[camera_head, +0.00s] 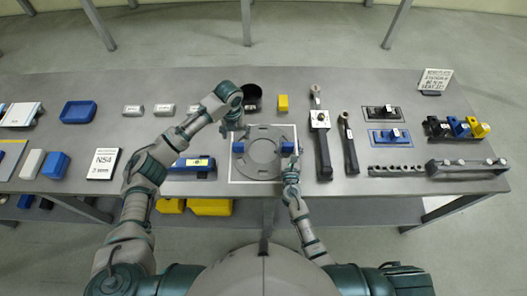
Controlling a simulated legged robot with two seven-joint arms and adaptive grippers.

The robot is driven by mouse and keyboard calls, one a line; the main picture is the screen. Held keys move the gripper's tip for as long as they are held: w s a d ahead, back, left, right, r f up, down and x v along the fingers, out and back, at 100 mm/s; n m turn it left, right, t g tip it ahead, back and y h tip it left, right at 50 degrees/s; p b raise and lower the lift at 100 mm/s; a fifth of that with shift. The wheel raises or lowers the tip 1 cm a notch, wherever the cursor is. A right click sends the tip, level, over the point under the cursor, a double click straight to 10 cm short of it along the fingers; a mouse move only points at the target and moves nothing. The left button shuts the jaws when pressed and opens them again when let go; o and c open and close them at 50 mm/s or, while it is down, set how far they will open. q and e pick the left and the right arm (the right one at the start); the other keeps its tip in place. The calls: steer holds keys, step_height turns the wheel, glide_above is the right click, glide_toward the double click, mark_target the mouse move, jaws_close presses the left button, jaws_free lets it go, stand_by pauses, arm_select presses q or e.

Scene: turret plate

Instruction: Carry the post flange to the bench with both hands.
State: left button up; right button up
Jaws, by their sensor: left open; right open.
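The post flange (262,170) is a flat grey ring plate with slots and a blue block on its left and right sides. It lies on a white-outlined square on the grey bench (330,190), in the middle of the head view. My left gripper (238,135) is open over the flange's upper left edge, near the left blue block. My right gripper (292,165) is open at the right edge, near the right blue block (287,147). I cannot tell whether either gripper touches the flange.
A black round cup (251,97) and a yellow block (283,103) stand behind the flange. Long dark tools (322,150) lie close on its right.

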arm_select(q)
steer(key=shift+a+r, duration=0.2)
steer(key=shift+r, duration=0.85)
arm_select(e)
steer(key=shift+a, duration=0.15)
steer(key=shift+s+f, duration=0.1)
steer(key=shift+s, duration=0.05)
steer(key=s, duration=1)
steer(key=shift+s, duration=0.35)
steer(key=shift+s+a, duration=0.15)
steer(key=shift+s, duration=0.3)
arm_select(q)
steer(key=shift+d+r, duration=0.15)
steer(key=shift+r, duration=0.1)
steer(key=shift+d, duration=0.1)
